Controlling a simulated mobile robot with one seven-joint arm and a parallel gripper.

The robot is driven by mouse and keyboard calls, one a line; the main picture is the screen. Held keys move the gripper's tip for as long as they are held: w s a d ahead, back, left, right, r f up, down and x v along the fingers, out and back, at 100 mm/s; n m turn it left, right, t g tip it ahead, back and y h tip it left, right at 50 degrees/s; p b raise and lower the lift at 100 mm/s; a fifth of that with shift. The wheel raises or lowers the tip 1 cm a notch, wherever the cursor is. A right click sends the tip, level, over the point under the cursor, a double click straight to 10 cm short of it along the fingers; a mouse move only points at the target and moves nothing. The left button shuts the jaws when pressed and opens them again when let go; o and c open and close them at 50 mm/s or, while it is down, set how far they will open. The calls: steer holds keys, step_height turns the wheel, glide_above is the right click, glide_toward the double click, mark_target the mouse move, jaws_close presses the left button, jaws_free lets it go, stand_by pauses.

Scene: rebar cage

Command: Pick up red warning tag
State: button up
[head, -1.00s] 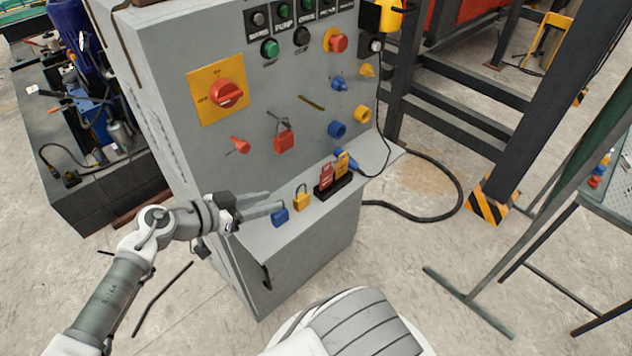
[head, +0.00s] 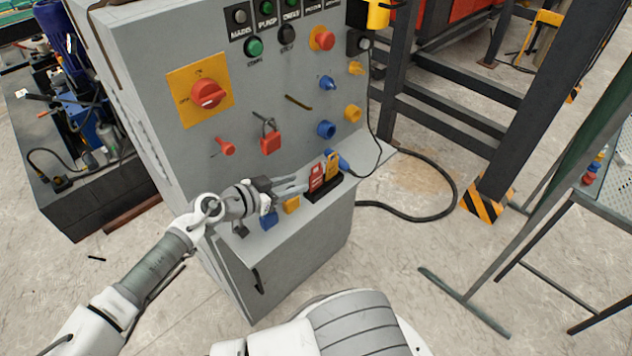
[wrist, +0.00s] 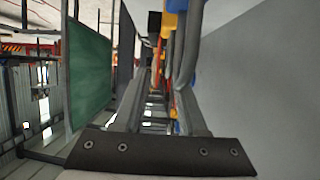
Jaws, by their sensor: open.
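The red warning tag (head: 316,177) stands upright in a black holder (head: 325,192) on the ledge of the grey control cabinet, beside a yellow tag (head: 333,165). My gripper (head: 302,184) is open, its fingertips just left of the red tag, pointing toward it. I cannot tell whether the fingertips touch the tag. In the wrist view my two fingers (wrist: 160,108) are spread apart, with small red and orange shapes beyond and between them; I cannot tell which is the tag.
A blue padlock (head: 269,220) and a yellow padlock (head: 291,204) sit on the ledge below my gripper. A red padlock (head: 270,143) hangs on the panel above. A black cable (head: 375,110) hangs right of the tags. A green board (wrist: 88,70) stands left in the wrist view.

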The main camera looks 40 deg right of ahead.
mark_target(316, 180)
steer(key=shift+r+x, duration=0.2)
steer(key=shift+x, duration=2.5)
steer(key=shift+s, duration=0.15)
jaws_close()
